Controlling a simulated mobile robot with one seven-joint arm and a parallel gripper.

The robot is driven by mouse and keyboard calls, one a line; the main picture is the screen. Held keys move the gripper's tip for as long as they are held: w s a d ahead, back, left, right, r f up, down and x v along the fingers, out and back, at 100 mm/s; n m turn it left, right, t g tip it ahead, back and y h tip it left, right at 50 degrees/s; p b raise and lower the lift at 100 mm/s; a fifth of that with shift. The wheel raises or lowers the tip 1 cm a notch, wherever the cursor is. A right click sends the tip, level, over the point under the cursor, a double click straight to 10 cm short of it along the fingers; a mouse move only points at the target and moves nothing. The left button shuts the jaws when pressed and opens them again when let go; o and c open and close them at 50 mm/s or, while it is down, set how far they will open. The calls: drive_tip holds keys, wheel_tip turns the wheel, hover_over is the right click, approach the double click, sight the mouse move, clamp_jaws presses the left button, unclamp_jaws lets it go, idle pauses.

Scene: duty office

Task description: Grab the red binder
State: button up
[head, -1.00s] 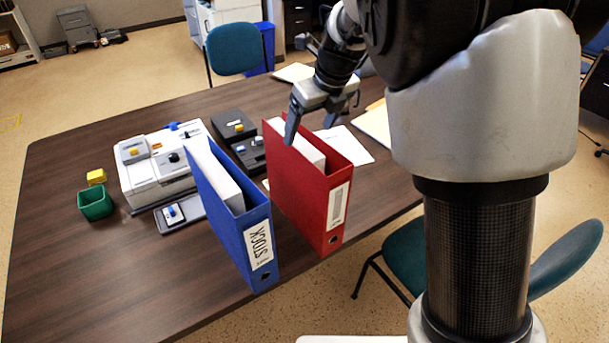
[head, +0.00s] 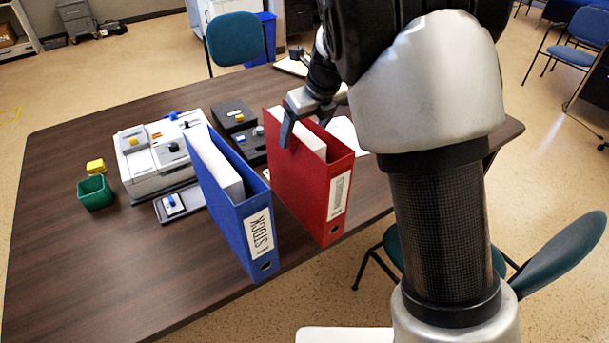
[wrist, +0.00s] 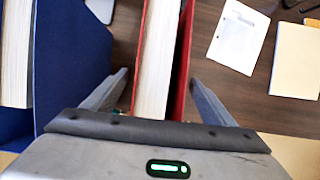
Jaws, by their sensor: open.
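The red binder (head: 312,190) stands upright on the dark wooden table, its labelled spine toward the front edge. My gripper (head: 305,128) is at the top of the red binder in the head view, with one finger showing on its left side. In the wrist view the red binder (wrist: 184,60) and its white pages lie between the two spread fingers of my gripper (wrist: 158,92). Gaps show between fingers and binder, so the gripper is open and holds nothing. In the head view the far finger is hidden.
A blue binder (head: 232,205) marked STOCK stands close left of the red one; it also fills the left of the wrist view (wrist: 75,60). A white device (head: 155,160), a green cup (head: 95,193) and a yellow block (head: 96,166) are further left. Papers (wrist: 238,36) lie right.

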drive_tip(key=shift+f, duration=0.25)
idle(0.3)
clamp_jaws()
drive_tip(key=shift+w+r, duration=0.1)
drive_tip(key=shift+r, duration=0.05)
idle(0.3)
